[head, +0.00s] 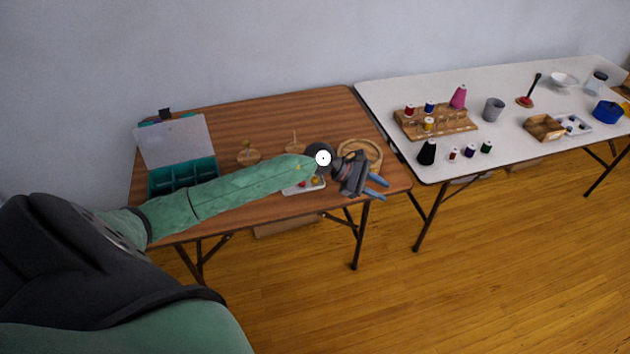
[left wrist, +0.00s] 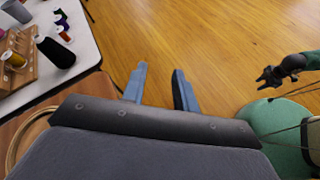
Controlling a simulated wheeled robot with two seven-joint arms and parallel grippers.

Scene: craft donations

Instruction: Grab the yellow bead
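A small pale tray (head: 291,191) with several small coloured beads sits near the front edge of the brown table, partly hidden behind my left forearm. A yellow spot among them (head: 315,181) looks like the yellow bead, but it is too small to be sure. My right gripper (left wrist: 266,76) appears dark and small at the right of the left wrist view.
A teal divided box (head: 183,179) with a raised clear lid stands at the left of the brown table (head: 270,115). Wooden hoops (head: 372,148) lie behind my left gripper. The white table (head: 390,92) holds a spool rack (head: 455,125) and several spools. Open floor lies in front.

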